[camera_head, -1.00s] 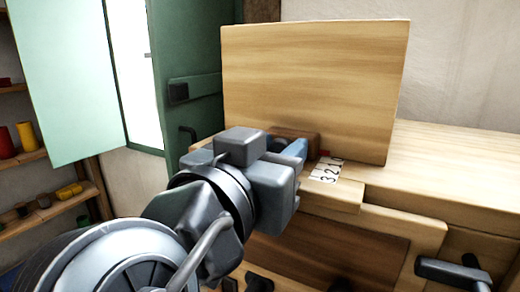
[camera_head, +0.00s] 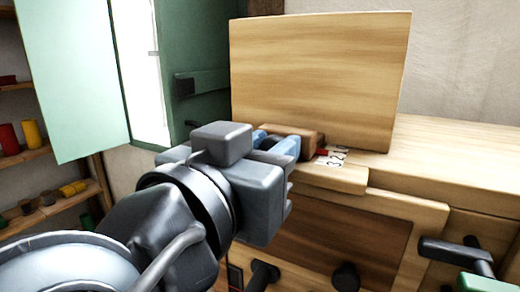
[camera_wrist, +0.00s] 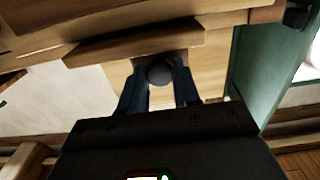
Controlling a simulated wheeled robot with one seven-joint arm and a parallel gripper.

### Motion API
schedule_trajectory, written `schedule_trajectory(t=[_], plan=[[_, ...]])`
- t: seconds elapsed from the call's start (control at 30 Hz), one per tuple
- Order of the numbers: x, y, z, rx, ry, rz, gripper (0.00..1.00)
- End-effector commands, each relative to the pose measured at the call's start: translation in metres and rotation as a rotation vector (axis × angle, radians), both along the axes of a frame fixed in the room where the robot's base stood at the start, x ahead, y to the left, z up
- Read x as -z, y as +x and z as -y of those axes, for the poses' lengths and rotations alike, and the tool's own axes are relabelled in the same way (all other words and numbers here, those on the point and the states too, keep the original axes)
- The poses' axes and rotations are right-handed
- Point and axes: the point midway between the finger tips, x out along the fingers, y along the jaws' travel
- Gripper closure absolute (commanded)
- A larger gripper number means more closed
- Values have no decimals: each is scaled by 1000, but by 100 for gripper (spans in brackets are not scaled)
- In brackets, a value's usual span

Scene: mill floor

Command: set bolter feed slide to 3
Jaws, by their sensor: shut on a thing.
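The bolter feed slide is a brown wooden block (camera_head: 300,138) on the ledge in front of an upright pale board, with a red pointer (camera_head: 321,152) at its right end. A white number plate (camera_head: 333,157) lies beside it, numbered from 3 at the left to 0 at the right. The pointer is near the 3; exact alignment is too small to tell. My gripper (camera_head: 279,147) is shut on the slide's dark round knob, which shows between the fingers in the wrist view (camera_wrist: 160,73). The arm hides part of the slide's front.
The upright wooden board (camera_head: 315,80) stands right behind the slide. Dark knobs (camera_head: 346,276) and a crank handle (camera_head: 455,252) stick out from the cabinet front below. A green shutter (camera_head: 75,80) and shelves with spools (camera_head: 32,133) are at the left. The bench top at right is clear.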

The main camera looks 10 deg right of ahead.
Motion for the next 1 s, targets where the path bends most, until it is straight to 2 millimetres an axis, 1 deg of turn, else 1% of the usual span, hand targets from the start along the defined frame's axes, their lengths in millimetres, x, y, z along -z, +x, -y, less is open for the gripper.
schedule_trajectory(t=[0.03, 0.1, 0.37, 0.4, 0.63, 0.87, 1.0], plan=[[1, -8, -7, -6, -1, 4, 100], [0, -16, -12, -4, 1, 4, 100], [0, -20, -13, -3, 0, 2, 100], [0, -20, -14, -4, 0, 1, 68], [0, -20, -13, -3, 0, 2, 46], [-1, -19, -13, -2, 0, 2, 45], [1, -27, -18, -5, 0, 2, 45]])
